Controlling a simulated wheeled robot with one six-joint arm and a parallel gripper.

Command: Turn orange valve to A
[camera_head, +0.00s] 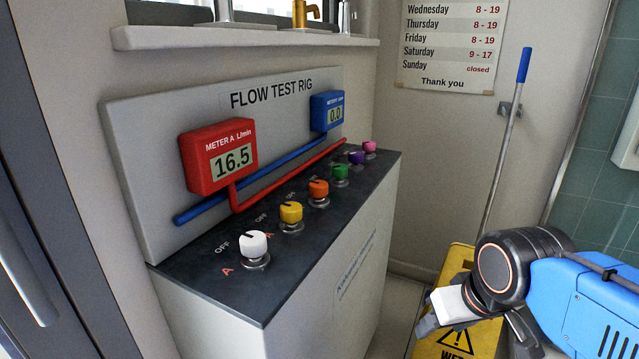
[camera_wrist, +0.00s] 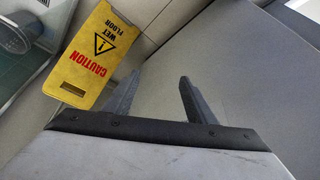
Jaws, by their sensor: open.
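The orange valve (camera_head: 318,188) is a round knob on a metal base, in the row on the dark top of the flow test rig (camera_head: 225,262). Its marker and the letters around it are too small to read. A white valve (camera_head: 253,245) and a yellow valve (camera_head: 291,212) stand nearer; a green valve (camera_head: 340,172), a purple one and a pink one stand farther along. My gripper (camera_head: 428,322) is at the lower right, apart from the rig's valves. In the wrist view its two fingers (camera_wrist: 157,82) are spread and empty. No valve shows in that view.
Red meter A (camera_head: 217,157) reads 16.5; the blue meter (camera_head: 327,111) reads 0.0. A yellow wet floor sign (camera_head: 468,338) stands by my gripper and also shows in the wrist view (camera_wrist: 97,60). A blue-handled pole (camera_head: 508,130) leans behind. The space above the valves is clear.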

